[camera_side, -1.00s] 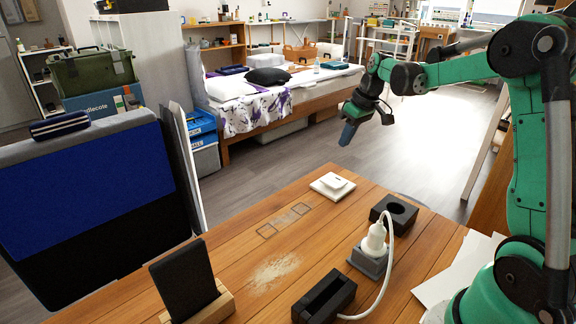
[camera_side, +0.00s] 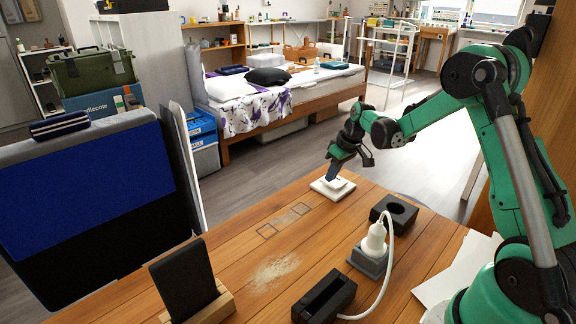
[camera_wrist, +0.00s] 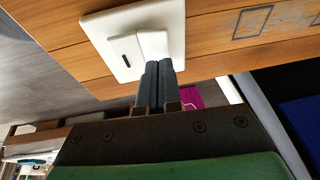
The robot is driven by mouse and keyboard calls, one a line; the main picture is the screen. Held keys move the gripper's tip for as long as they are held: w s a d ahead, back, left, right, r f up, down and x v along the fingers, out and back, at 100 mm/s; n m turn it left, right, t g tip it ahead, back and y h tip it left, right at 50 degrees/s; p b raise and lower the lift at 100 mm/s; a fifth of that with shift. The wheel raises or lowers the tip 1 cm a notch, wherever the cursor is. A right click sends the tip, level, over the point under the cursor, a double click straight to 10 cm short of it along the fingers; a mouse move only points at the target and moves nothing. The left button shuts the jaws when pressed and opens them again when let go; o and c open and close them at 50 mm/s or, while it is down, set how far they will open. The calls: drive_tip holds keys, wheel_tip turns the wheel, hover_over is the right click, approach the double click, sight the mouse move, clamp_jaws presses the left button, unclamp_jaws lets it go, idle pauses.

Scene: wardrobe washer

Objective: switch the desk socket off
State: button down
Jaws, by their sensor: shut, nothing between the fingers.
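A white square switch plate (camera_side: 322,189) with a raised rocker lies on the wooden desk near its far edge. In the wrist view the plate (camera_wrist: 106,32) shows a small dark slot beside the raised rocker (camera_wrist: 153,42). My gripper (camera_side: 332,174) is shut and empty, pointing down at the rocker. In the wrist view my gripper's fingertips (camera_wrist: 158,65) overlap the rocker's near edge; I cannot tell whether they touch it. A grey socket block (camera_side: 369,263) with a white plug (camera_side: 374,240) and cable stands closer on the desk.
A dark panel (camera_side: 184,281) stands in a wooden holder at front left. Papers (camera_side: 456,270) lie by my base.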

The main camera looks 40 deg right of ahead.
drive_tip(key=shift+a+f, duration=0.2)
drive_tip(key=shift+f, duration=0.2)
drive_tip(key=shift+d+r, duration=0.25)
drive_tip(key=shift+d, duration=0.55)
drive_tip(key=w+a+v, duration=0.1)
drive_tip(key=a+v, duration=0.1)
drive_tip(key=v, duration=1.1)
drive_tip(key=shift+a+r, duration=0.35)
drive_tip(key=shift+r, duration=0.2)
